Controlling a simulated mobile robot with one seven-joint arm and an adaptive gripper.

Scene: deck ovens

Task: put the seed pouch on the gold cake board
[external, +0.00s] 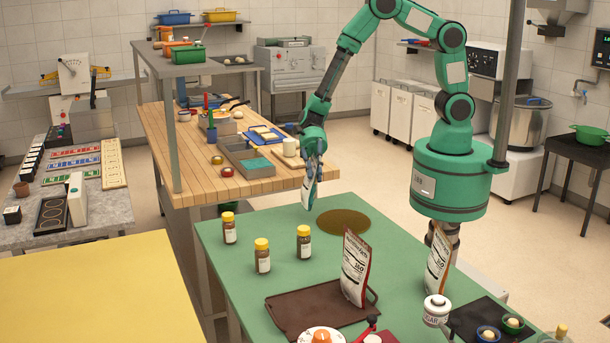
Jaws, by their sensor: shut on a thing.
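The gold cake board (343,221) is a flat round disc lying bare on the green table. My gripper (313,160) points down above the table's far edge, up and to the left of the board. It is shut on a slim pale pouch with dark marks, which I take as the seed pouch (308,191). The pouch hangs nearly upright, seen almost edge-on, and its label cannot be read. Its lower end appears just left of the board; its exact height above the table is hard to tell.
Several yellow-lidded jars, one of them near the board (303,243), stand on the green table. A wooden bench (205,180) lies behind left. The board's surface is clear.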

